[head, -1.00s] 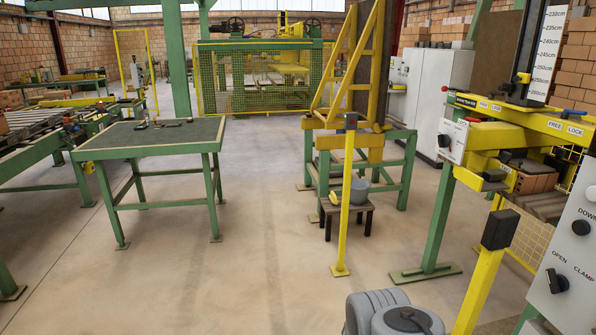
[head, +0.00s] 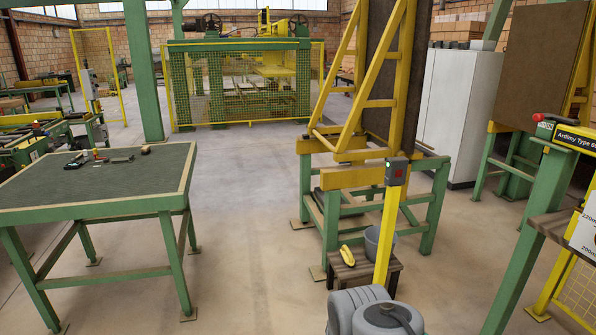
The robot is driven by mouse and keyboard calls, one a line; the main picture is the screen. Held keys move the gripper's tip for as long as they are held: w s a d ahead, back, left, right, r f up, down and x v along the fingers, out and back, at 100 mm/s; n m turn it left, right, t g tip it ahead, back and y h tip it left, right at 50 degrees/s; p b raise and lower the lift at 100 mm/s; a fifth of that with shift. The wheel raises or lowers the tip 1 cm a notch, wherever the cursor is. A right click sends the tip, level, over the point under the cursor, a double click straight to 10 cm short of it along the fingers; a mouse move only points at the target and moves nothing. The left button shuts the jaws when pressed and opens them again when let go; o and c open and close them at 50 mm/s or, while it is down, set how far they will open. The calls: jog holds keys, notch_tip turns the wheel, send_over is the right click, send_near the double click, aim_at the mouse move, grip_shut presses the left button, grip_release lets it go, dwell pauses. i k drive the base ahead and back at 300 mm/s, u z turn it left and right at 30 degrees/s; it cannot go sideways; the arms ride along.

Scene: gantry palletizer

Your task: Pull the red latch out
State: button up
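A small red piece (head: 539,117) sticks out at the left end of the machine at the right edge, above a green leg and beside a black label. It may be the red latch, but it is too small to make out its shape or position. My gripper is not in view. A rounded grey part at the bottom centre looks like part of my own arm.
A green-framed table (head: 95,213) with small tools stands left. A yellow post (head: 388,240) with a switch box (head: 396,171) stands ahead, before a low stool (head: 364,272) and a green stand (head: 330,215). Open floor (head: 235,220) lies between table and stand.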

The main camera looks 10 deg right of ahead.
aim_at(538, 117)
jog(key=i, duration=3.4)
jog(key=z, duration=2.95)
jog(key=k, duration=0.7)
jog(key=u, duration=0.2)
